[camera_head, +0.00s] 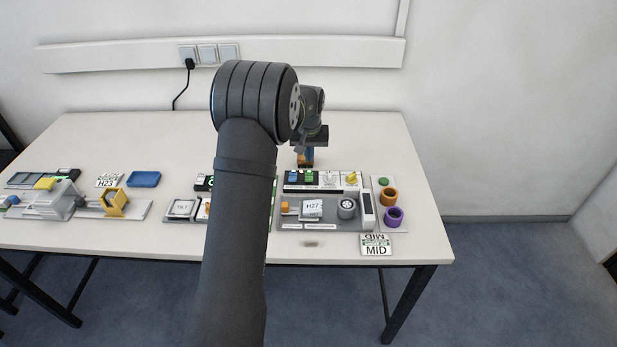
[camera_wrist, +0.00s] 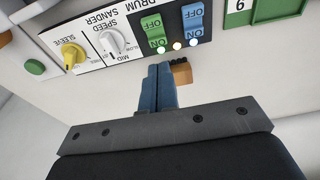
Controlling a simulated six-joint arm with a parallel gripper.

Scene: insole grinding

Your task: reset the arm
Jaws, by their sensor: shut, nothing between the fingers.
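My gripper (camera_wrist: 158,88) is shut and empty, its two blue fingers pressed together in the wrist view. In the head view my gripper (camera_head: 306,157) hangs behind the drum sander panel, above the back part of the table. In the wrist view its fingertips appear close to the panel's edge, near the green switch (camera_wrist: 154,32) and the blue switch (camera_wrist: 193,22). A small tan block with a dark top (camera_wrist: 181,73) shows just beside the fingertips. I cannot tell whether the fingers touch it.
The sander unit (camera_head: 330,222) stands at the table's front right, with orange (camera_head: 388,196) and purple (camera_head: 393,217) rings beside it. A MID card (camera_head: 375,250) lies at the front edge. A blue tray (camera_head: 143,179) and a grey fixture (camera_head: 52,203) are at the left. The back right of the table is clear.

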